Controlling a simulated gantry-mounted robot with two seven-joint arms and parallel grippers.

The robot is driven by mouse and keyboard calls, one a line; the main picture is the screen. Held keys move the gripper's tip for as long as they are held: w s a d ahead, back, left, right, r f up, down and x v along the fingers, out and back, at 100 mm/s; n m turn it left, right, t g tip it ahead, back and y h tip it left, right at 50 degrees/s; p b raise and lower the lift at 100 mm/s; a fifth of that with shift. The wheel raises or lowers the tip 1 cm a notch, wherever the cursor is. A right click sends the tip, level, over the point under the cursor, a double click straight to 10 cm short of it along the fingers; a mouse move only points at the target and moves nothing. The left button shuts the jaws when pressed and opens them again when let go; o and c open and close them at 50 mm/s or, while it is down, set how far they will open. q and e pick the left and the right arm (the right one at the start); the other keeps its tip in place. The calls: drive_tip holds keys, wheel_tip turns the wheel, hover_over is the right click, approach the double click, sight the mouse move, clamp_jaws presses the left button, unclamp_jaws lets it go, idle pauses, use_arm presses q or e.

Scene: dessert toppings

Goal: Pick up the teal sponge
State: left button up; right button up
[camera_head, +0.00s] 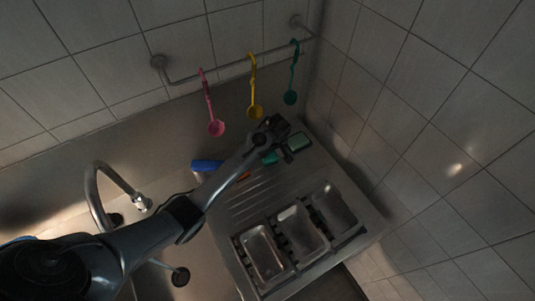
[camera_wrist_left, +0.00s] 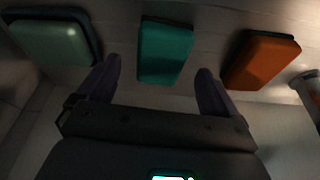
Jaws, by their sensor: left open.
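The teal sponge (camera_wrist_left: 165,52) lies on the metal surface, in the upper middle of the left wrist view. In the head view it shows partly (camera_head: 270,158) beside my left gripper (camera_head: 284,146), which hides some of it. In the left wrist view my left gripper (camera_wrist_left: 158,66) is open and empty, its two fingers spread wider than the sponge. The sponge lies ahead of and between the fingertips; no contact shows. My right gripper is in neither view.
A pale green sponge (camera_wrist_left: 50,43) lies left of the teal one and an orange sponge (camera_wrist_left: 262,58) lies right. A blue object (camera_head: 206,165), three metal trays (camera_head: 300,228) and a faucet (camera_head: 112,183) are near. Pink, yellow and teal ladles hang from a rail (camera_head: 225,67).

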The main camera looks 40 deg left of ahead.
use_arm(q)
drive_tip(key=shift+x, duration=1.75)
drive_tip(key=shift+s, duration=0.1)
drive_tip(key=shift+c, duration=0.2)
drive_tip(key=c, duration=1)
